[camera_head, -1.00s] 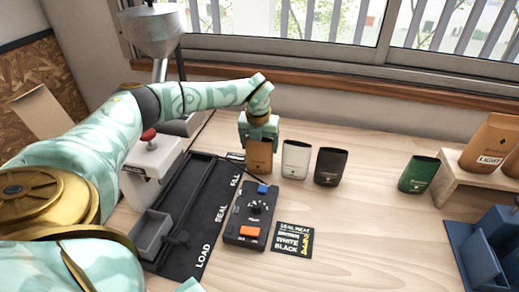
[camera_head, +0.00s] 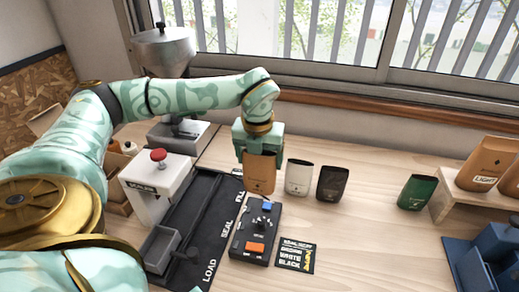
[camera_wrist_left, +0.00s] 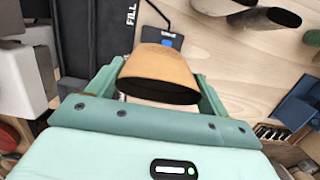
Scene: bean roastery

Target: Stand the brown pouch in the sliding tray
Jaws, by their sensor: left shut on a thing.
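The brown pouch (camera_head: 259,174) is upright in my left gripper (camera_head: 260,155), which is shut on it. It appears held above the table, just behind the control box. In the left wrist view the pouch (camera_wrist_left: 158,68) sits between the two fingers with its dark open mouth toward the camera. The grey sliding tray (camera_head: 160,247) is an open box at the LOAD end of the black track (camera_head: 196,224), to the left and in front of the pouch. The tray looks empty. My right gripper is not in view.
The control box (camera_head: 256,230) has a blue and an orange button. A white pouch (camera_head: 298,177), a black pouch (camera_head: 332,184) and a green pouch (camera_head: 416,192) stand to the right. The sealer (camera_head: 157,185) with a red knob stands beside the track. A card (camera_head: 296,254) lies flat.

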